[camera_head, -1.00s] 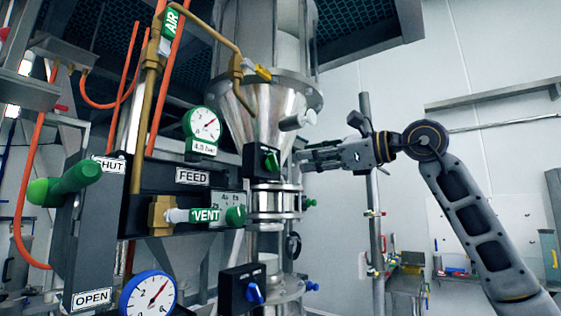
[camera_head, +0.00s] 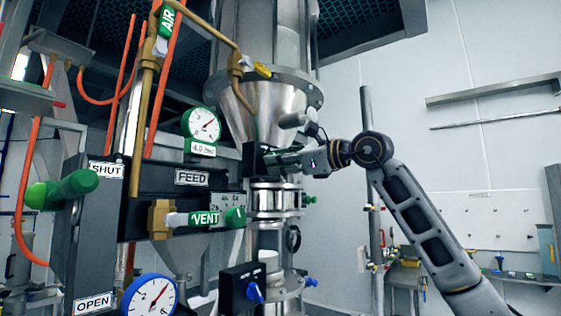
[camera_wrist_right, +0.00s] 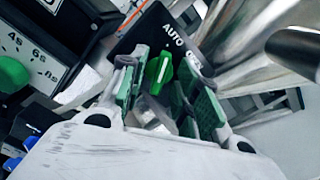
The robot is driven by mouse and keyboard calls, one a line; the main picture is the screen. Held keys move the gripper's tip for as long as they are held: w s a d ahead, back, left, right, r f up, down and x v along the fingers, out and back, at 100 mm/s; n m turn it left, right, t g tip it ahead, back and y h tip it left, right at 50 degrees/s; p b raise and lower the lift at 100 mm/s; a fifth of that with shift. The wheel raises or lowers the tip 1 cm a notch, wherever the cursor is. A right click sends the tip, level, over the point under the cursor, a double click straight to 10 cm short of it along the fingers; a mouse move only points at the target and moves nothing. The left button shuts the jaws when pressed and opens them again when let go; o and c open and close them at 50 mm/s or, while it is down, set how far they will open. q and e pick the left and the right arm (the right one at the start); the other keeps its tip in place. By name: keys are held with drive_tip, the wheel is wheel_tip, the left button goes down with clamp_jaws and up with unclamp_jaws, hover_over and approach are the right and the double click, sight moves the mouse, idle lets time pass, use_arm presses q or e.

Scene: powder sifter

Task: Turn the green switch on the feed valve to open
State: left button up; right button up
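The green switch (camera_wrist_right: 161,70) sits on a black box (camera_wrist_right: 150,38) with white lettering, AUTO and a second word partly covered by a finger. My right gripper (camera_wrist_right: 165,90) is open in the right wrist view. Its two green-padded fingers stand on either side of the switch, with gaps visible; contact cannot be told. In the head view my right gripper (camera_head: 274,158) is at the right side of the black box (camera_head: 253,162), and its fingers hide the switch there. My left gripper is not in view.
A steel cone (camera_head: 262,105) stands above the box and a steel pipe flange (camera_head: 275,198) below. A blue switch (camera_head: 254,292) on another black box is lower down. A FEED plate (camera_head: 192,177), green VENT handle (camera_head: 234,216) and gauge (camera_head: 200,123) are left. Right of the column is open room.

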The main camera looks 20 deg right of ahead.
clamp_jaws()
